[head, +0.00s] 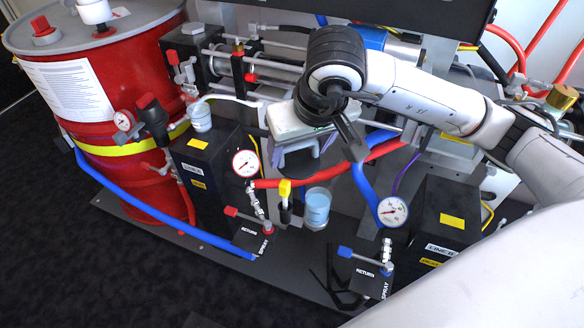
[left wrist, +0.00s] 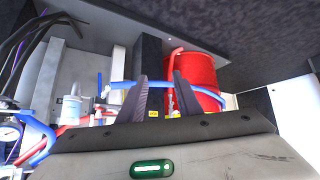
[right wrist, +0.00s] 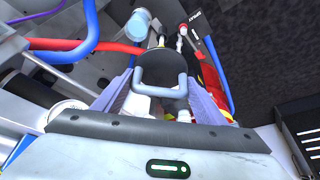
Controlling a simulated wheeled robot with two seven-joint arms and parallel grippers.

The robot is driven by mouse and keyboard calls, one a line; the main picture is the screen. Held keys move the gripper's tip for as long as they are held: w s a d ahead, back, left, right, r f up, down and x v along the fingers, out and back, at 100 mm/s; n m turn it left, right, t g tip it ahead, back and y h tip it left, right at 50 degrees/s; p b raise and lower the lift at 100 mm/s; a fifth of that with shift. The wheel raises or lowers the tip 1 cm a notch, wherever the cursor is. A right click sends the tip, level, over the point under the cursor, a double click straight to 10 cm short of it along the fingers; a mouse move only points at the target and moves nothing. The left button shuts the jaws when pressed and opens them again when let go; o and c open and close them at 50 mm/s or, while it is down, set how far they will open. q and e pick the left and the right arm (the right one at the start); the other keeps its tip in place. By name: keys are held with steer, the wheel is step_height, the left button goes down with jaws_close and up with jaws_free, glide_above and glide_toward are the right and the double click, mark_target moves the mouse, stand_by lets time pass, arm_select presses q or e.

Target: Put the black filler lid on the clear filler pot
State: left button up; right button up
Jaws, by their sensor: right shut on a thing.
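The black filler lid (right wrist: 165,68), a dark disc with a grey loop handle, is between the fingers of my right gripper (right wrist: 168,92), which is shut on the handle. In the head view my right gripper (head: 302,152) points down behind the clear pot, and the lid is not clearly visible there. The clear filler pot (head: 317,208), holding pale blue liquid, stands upright and apart from the gripper. It also shows at the top of the right wrist view (right wrist: 151,18). My left gripper (left wrist: 162,92) is open and empty in the left wrist view.
A red drum (head: 95,100) stands at the left. A yellow-handled valve (head: 285,190) is close beside the pot. Red and blue hoses run behind it.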

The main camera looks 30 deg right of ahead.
mark_target(306, 159)
steer(key=w+d+f, duration=0.1)
steer(key=f, duration=0.1)
steer(key=w+d+f+m, duration=0.1)
steer(key=f, duration=0.2)
steer(key=w+d+f+m+b, duration=0.1)
steer(key=f, duration=0.1)
steer(key=shift+d+f+h, duration=0.15)
steer(key=shift+d+h, duration=0.15)
steer(key=shift+h, duration=0.1)
steer(key=d+f+m+b, duration=0.1)
steer(key=d+f+b, duration=0.1)
steer(key=f, duration=0.4)
steer(key=d+f+m+b, duration=0.1)
steer(key=d+f+b, duration=0.2)
steer(key=f, duration=0.4)
steer(key=shift+w+f+g+h, duration=0.25)
steer(key=shift+w+g+h, duration=0.05)
steer(key=shift+w+h, duration=0.15)
steer(key=shift+b, duration=0.3)
steer(key=shift+f+b, duration=0.4)
steer(key=shift+f, duration=0.1)
steer(key=o, duration=1.1)
